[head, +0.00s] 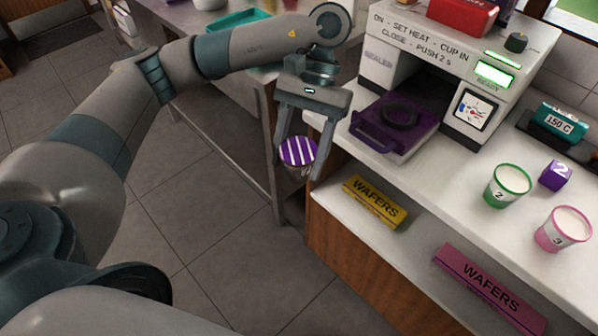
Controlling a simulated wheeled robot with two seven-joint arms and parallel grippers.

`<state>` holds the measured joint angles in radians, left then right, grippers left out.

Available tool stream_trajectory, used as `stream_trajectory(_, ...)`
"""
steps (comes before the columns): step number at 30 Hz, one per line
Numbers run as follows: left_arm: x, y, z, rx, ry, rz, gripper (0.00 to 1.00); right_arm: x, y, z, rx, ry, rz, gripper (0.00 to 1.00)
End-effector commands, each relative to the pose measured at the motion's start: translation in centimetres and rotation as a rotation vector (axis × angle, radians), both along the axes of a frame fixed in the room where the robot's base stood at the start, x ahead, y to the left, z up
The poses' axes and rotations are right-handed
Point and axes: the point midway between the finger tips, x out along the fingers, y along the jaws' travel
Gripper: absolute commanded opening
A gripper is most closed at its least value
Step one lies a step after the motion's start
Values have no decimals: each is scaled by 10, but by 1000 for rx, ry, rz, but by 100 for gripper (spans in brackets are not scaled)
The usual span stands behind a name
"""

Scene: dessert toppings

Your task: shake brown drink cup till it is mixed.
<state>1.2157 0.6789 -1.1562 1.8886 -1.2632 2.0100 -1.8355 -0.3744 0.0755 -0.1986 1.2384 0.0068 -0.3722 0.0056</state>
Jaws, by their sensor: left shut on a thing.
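A cup with a purple-and-white striped lid (298,151) is between the fingers of my left gripper (299,158). The gripper points down and is shut on the cup. The cup hangs in the air beside the left edge of the white counter, over the gap above the floor. Only the lid and a little of the side below it show, so the drink's colour and how mixed it is cannot be seen. My right gripper is not in view.
A cup sealer (455,60) with a purple tray (396,124) stands on the counter (452,170). A green cup (507,187), a pink cup (563,229) and a purple cube (555,175) stand right. Yellow (374,203) and pink wafer boxes (489,289) lie on the shelf below.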

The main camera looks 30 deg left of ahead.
Motion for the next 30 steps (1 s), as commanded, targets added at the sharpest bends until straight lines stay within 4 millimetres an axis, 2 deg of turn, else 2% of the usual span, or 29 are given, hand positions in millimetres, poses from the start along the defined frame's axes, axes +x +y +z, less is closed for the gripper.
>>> stream_trajectory(1,1,1,16,1,-5,0,25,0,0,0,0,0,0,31)
stream_trajectory(5,-1,0,14,1,4,0,25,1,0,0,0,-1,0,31)
stream_trajectory(7,-2,0,-3,1,10,-1,25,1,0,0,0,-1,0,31)
stream_trajectory(10,-3,0,-41,1,12,0,25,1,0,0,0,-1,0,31)
stream_trajectory(12,-1,0,-46,1,4,-1,25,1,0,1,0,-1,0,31)
stream_trajectory(14,0,0,-43,1,1,0,25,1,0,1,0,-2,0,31)
stream_trajectory(15,0,0,-36,1,-2,0,25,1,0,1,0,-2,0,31)
stream_trajectory(19,2,1,12,2,-8,-1,25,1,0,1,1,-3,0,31)
stream_trajectory(23,-1,0,15,1,3,0,25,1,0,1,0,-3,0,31)
stream_trajectory(25,-2,0,4,1,9,-1,25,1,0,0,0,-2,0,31)
stream_trajectory(28,-3,0,-34,1,13,0,25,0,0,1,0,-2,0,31)
stream_trajectory(30,-2,0,-46,1,7,0,25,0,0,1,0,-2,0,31)
